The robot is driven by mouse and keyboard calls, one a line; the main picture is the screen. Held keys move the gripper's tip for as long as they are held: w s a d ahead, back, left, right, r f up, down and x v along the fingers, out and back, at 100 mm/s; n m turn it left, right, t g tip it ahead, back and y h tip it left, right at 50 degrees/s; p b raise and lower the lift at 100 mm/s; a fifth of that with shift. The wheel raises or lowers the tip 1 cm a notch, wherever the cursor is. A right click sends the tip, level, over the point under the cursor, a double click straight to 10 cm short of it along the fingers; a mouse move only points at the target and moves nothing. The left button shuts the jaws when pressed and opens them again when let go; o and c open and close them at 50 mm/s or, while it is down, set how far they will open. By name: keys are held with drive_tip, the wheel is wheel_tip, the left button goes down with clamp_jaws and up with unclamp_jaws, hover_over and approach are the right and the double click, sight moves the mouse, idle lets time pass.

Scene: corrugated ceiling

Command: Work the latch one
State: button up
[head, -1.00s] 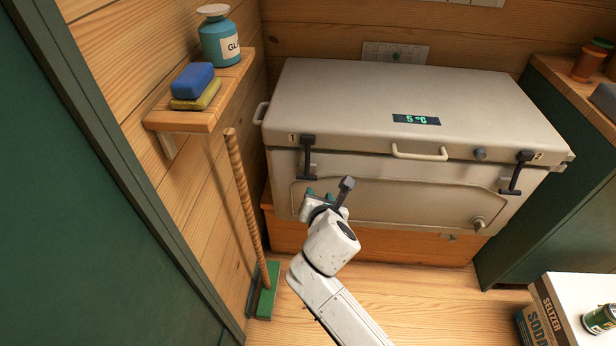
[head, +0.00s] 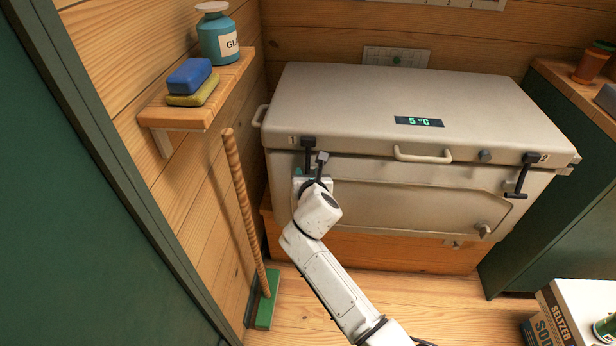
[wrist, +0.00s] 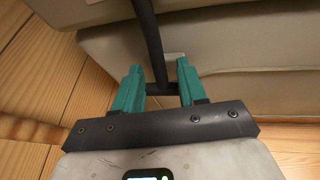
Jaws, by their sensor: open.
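Latch one (head: 308,145) is a black lever at the front left of the beige cooler (head: 440,185), beside the label "1". My gripper (head: 311,175) is at this latch and hides its lower part in the head view. In the wrist view, the black latch bar (wrist: 149,42) comes down between the two green fingers of my gripper (wrist: 159,65). Its short crossbar lies between them, near the palm. The fingers are open, with the bar between them; I cannot tell whether either touches it. The cooler lid (head: 370,105) is down.
Latch two (head: 521,176) hangs at the cooler's front right. A lid handle (head: 422,155) is between the latches. A broom (head: 245,205) leans on the left wall below a shelf (head: 205,105). A seltzer box (head: 580,310) stands at the lower right.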

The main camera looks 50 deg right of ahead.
drive_tip(key=shift+w+d+f, duration=0.1)
drive_tip(key=shift+w+d, duration=0.05)
clamp_jaws()
idle(0.4)
